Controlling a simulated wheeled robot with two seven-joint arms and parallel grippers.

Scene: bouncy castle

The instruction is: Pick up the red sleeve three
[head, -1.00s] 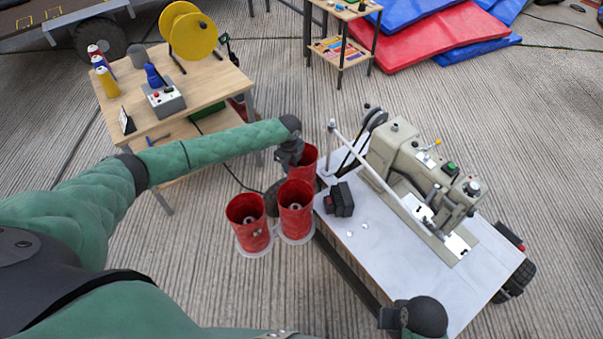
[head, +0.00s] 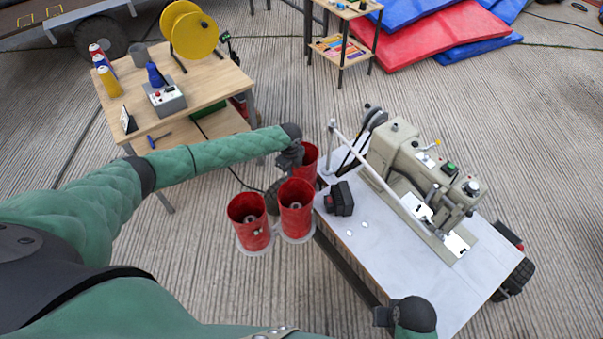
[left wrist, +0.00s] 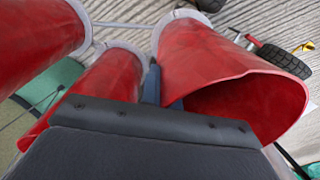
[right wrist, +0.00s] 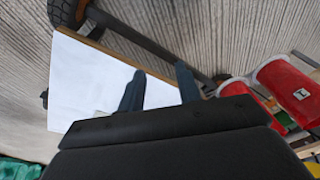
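Three red sleeves stand upright beside the machine table on pale round bases: a front-left one (head: 248,232), a middle one (head: 296,218) and a far one (head: 310,160) partly behind my left gripper (head: 292,157). I cannot read which is number three. In the left wrist view, my left gripper (left wrist: 162,88) is against the left wall of the right-hand sleeve (left wrist: 215,72); one finger is mostly hidden, so its opening is unclear.
The white-topped table (head: 400,275) carries a sewing machine (head: 425,170) and a small black box (head: 340,199). A wooden workbench (head: 205,85) with bottles and a yellow reel (head: 190,35) stands at the back left. Red and blue mats (head: 430,45) lie at the back.

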